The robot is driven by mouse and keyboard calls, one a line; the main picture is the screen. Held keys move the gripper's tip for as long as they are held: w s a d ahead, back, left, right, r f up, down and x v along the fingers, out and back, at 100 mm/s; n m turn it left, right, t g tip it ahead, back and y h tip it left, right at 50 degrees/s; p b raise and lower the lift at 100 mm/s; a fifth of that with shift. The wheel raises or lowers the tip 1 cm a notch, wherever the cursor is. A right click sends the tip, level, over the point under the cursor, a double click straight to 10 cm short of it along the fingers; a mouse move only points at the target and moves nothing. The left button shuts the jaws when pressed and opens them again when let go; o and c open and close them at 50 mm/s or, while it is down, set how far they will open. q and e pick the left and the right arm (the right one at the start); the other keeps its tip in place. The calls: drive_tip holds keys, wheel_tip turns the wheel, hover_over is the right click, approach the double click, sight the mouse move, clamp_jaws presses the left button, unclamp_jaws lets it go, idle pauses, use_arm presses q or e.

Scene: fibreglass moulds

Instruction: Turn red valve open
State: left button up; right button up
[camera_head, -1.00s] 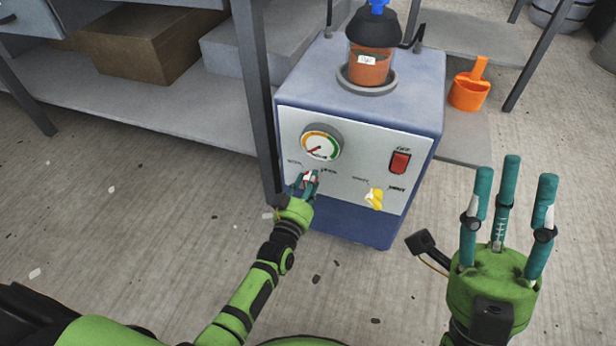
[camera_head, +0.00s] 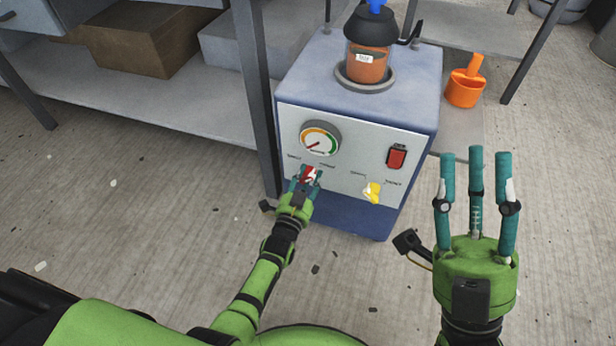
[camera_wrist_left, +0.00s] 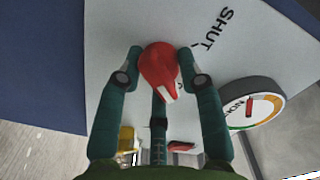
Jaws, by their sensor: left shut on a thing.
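The red valve (camera_head: 309,175) is a small knob on the grey front panel of the blue machine, below the round gauge. My left gripper (camera_head: 306,180) is at the panel with its fingers shut around the valve. In the left wrist view the red valve (camera_wrist_left: 160,70) sits between the teal fingertips of my left gripper (camera_wrist_left: 163,72), with the word SHUT on the panel above it. The label on its other side is hidden there. My right gripper (camera_head: 475,165) is raised with its three fingers spread and empty, right of the machine.
The blue machine (camera_head: 330,215) carries a gauge (camera_head: 320,138), a red switch (camera_head: 397,157), a yellow valve (camera_head: 372,192) and a jar (camera_head: 367,62) on top. A grey shelf post (camera_head: 254,95) stands close left of my left gripper. An orange scoop (camera_head: 464,88) lies behind right.

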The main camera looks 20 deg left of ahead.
use_arm(q)
drive_tip(key=shift+w+r+m, duration=0.2)
drive_tip(key=shift+r+m, duration=0.3)
drive_tip(key=o, duration=1.1)
drive_tip(key=shift+s+f, duration=0.1)
drive_tip(key=shift+s+f, duration=0.1)
drive_tip(key=shift+f, duration=0.05)
drive_tip(key=shift+s, duration=0.2)
drive_tip(key=s, duration=1.1)
drive_tip(key=shift+s+a, duration=0.2)
drive_tip(key=shift+s, duration=0.05)
